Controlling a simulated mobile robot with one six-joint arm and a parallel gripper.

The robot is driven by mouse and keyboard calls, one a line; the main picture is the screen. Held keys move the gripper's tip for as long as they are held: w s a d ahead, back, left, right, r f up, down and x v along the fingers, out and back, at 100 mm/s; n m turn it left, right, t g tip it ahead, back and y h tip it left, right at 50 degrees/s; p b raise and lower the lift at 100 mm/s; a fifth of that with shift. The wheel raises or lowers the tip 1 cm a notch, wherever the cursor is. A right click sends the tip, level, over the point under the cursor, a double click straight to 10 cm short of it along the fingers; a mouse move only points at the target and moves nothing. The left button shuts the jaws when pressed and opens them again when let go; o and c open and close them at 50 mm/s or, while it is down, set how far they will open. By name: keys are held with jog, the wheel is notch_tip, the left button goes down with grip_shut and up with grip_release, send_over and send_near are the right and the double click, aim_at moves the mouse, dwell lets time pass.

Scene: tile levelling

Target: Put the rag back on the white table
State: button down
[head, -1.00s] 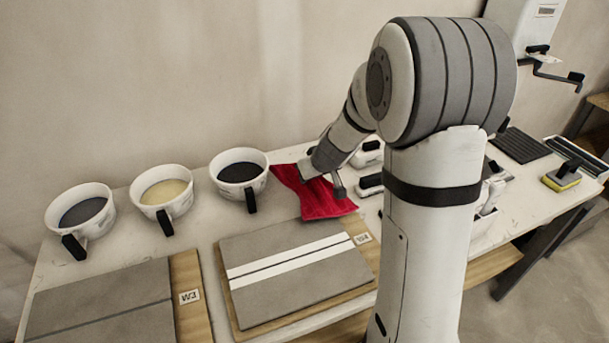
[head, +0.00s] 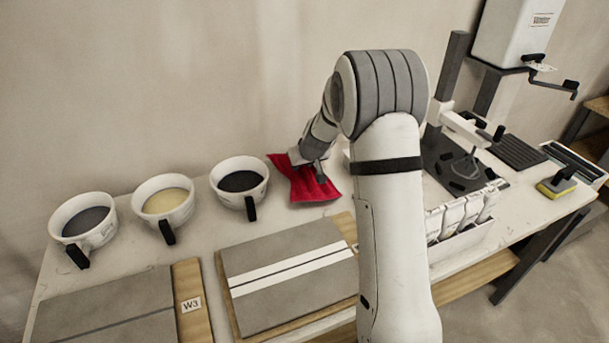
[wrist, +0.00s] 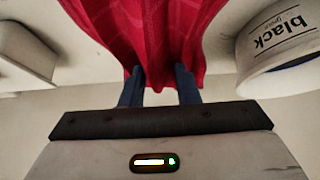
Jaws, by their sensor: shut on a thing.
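The red rag (head: 306,184) is at the back of the white table (head: 215,236), right of the black-filled cup. My gripper (head: 318,174) is over the rag, with its fingers down at the cloth. In the wrist view the rag (wrist: 150,30) is bunched between the two dark fingers of my gripper (wrist: 160,85) and spreads out beyond them. The gripper is shut on it. The cloth looks spread low over the tabletop, but I cannot tell whether all of it touches the table.
The cup labelled black (wrist: 285,45) stands close beside the rag. Two more cups, yellow-filled (head: 165,198) and grey-filled (head: 84,222), stand to the left. A striped tile board (head: 285,270) lies in front. A rack of white cartridges (head: 465,218) stands right of my arm.

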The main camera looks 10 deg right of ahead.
jog(key=shift+f+b, duration=0.4)
jog(key=shift+f, duration=1.35)
jog(key=shift+f+b, duration=0.2)
jog(key=shift+b, duration=0.1)
jog(key=c, duration=1.1)
grip_release()
jog(key=shift+r, duration=0.1)
